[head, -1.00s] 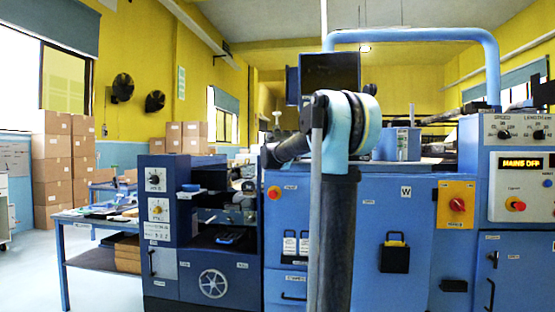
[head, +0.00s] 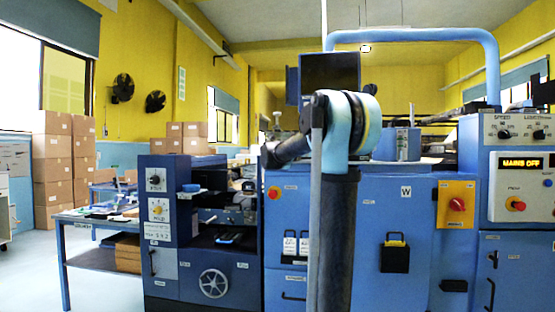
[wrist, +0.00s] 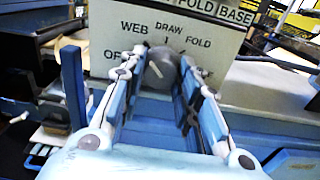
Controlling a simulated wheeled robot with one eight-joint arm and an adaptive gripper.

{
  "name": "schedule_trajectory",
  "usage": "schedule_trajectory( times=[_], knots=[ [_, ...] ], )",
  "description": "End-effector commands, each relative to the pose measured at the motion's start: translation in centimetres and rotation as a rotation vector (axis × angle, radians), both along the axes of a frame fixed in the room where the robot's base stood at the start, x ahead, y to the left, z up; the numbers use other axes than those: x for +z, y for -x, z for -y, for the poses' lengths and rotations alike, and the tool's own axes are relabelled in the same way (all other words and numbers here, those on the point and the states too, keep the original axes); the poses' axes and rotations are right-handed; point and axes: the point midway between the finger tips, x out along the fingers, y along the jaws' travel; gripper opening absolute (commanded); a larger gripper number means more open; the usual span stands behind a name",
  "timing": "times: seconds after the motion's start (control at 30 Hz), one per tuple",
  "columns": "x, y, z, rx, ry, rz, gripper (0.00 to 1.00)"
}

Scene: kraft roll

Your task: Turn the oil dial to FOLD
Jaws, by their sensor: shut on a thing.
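The oil dial (wrist: 160,72) is a round grey knob with a pale pointer line on a white plate (wrist: 115,35) in the wrist view. WEB, DRAW and FOLD are printed around its upper side, with a partly covered OFF at the left. The pointer line slants toward the upper left, on the WEB side; its exact setting is hard to tell. My gripper (wrist: 161,60) is shut on the dial, one finger on each side. The fingers hide parts of the plate's lower lettering. In the head view I cannot make out the dial.
Blue machine housing (wrist: 160,118) lies below the plate. A dark blue upright bar (wrist: 74,88) stands left of the fingers. In the head view, the left cabinet (head: 172,178) has two other dials, and a yellow switch panel (head: 457,204) is at the right.

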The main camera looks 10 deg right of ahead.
Motion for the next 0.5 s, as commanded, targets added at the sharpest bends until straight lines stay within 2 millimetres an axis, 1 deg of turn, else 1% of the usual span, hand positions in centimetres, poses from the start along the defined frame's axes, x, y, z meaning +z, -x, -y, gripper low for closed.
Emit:
schedule_trajectory(
  times=[0.03,0.33,0.5],
  knots=[
    [0.06,-0.18,-0.31,0.008,-0.002,0.001,0.06],
    [0.09,-0.19,-0.27,0.007,-0.032,0.011,0.06],
    [0.1,-0.2,-0.27,0.006,-0.081,0.026,0.07]
  ],
)
